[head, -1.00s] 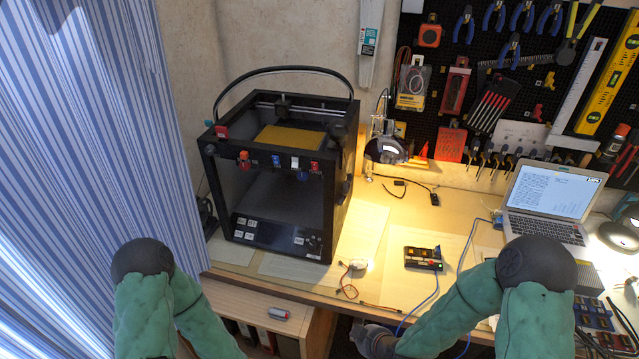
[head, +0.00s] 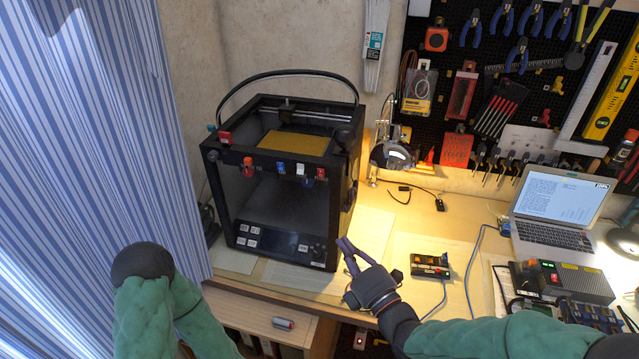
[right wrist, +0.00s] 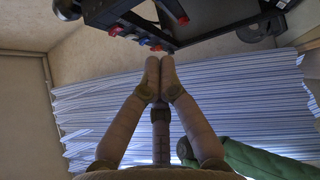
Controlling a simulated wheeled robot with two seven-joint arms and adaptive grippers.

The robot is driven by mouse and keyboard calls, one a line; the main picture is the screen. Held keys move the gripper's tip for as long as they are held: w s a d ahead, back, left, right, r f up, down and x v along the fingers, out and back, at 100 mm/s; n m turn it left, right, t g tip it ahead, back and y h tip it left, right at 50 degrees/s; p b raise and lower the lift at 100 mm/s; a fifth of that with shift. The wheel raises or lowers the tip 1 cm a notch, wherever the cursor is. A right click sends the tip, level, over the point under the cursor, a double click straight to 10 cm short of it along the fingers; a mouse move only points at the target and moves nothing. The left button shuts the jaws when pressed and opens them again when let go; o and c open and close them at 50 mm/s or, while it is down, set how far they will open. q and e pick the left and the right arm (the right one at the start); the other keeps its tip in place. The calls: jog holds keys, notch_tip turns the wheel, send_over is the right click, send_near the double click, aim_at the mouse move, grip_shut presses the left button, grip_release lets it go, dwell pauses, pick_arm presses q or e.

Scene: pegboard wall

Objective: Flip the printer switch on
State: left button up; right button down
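The black 3D printer (head: 238,210) stands on the desk, left of centre in the head view. Its front top bar carries small coloured parts: an orange-red one (head: 248,167), a blue one (head: 280,167), a white one (head: 300,170) and a red one (head: 320,173). I cannot tell which is the switch or its position. The printer (right wrist: 205,20) also shows at the top of the right wrist view. My right gripper (head: 347,250) is empty, in front of the printer's lower right corner, apart from it. Its fingertips (right wrist: 160,62) meet in the wrist view. My left gripper is out of view.
A desk lamp (head: 392,155) stands right of the printer. A small black device (head: 430,265) with wires, a laptop (head: 555,215) and a grey box with lit switches (head: 575,280) lie further right. A striped curtain (head: 90,130) hangs at the left.

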jog(key=r+n, duration=0.1)
jog(key=s+r+n+y, duration=0.1)
jog(key=r, duration=0.1)
jog(key=a+r+n+t, duration=0.1)
jog(key=shift+s+a+r+y, duration=0.1)
jog(key=shift+s+r+y, duration=0.05)
jog(key=shift+r+y, duration=0.25)
jog(key=b, duration=0.2)
send_near(321, 173)
jog(key=w+a+r, duration=0.1)
jog(key=w+a, duration=0.3)
jog(key=a, duration=0.1)
jog(key=shift+w+r, duration=0.3)
jog(key=shift+r, duration=0.15)
